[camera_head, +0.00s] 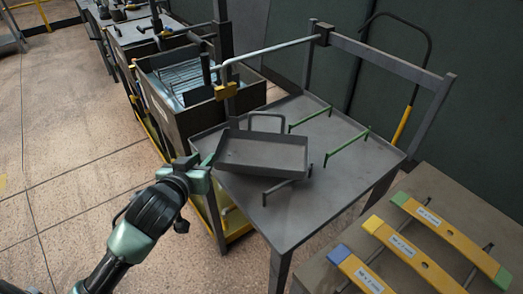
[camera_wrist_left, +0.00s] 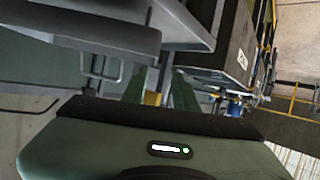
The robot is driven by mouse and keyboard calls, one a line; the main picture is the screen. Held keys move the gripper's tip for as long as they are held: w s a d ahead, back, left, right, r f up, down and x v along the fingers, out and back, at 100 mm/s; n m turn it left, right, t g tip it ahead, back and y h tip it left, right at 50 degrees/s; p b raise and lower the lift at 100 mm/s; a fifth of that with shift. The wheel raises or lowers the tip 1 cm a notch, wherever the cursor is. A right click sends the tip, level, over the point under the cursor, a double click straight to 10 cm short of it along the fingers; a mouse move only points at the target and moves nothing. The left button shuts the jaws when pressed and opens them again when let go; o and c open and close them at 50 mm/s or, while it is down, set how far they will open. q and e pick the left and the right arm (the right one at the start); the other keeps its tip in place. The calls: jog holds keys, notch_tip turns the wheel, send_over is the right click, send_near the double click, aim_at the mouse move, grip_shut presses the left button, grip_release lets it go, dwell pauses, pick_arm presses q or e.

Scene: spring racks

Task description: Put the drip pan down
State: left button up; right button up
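The drip pan (camera_head: 262,152) is a shallow dark grey tray with a loop handle at its far side and another at its near side. It sits turned at an angle over the left part of a grey table (camera_head: 290,220); I cannot tell whether its whole underside touches. My left gripper (camera_head: 207,161) is just left of the pan's left end, by the table's left edge. In the left wrist view its green fingers (camera_wrist_left: 160,88) stand apart with nothing seen between them, and a dark grey tray-like shape (camera_wrist_left: 95,35) shows at upper left. My right gripper is not in view.
Two green-topped bars (camera_head: 347,148) stand on the table right of the pan. A dark bin (camera_head: 190,115) with a grey grate is behind left. A bench with yellow bars (camera_head: 410,250) is at lower right. A rail frame (camera_head: 385,60) edges the table's back.

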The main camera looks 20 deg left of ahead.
aim_at(219, 146)
pick_arm(q)
jog(key=x, duration=0.3)
jog(key=p+x, duration=0.1)
jog(key=x, duration=0.7)
jog(key=shift+w+d+f+p, duration=0.15)
jog(key=shift+d+p, duration=0.15)
jog(key=shift+c, duration=0.3)
jog(key=c, duration=0.6)
grip_shut()
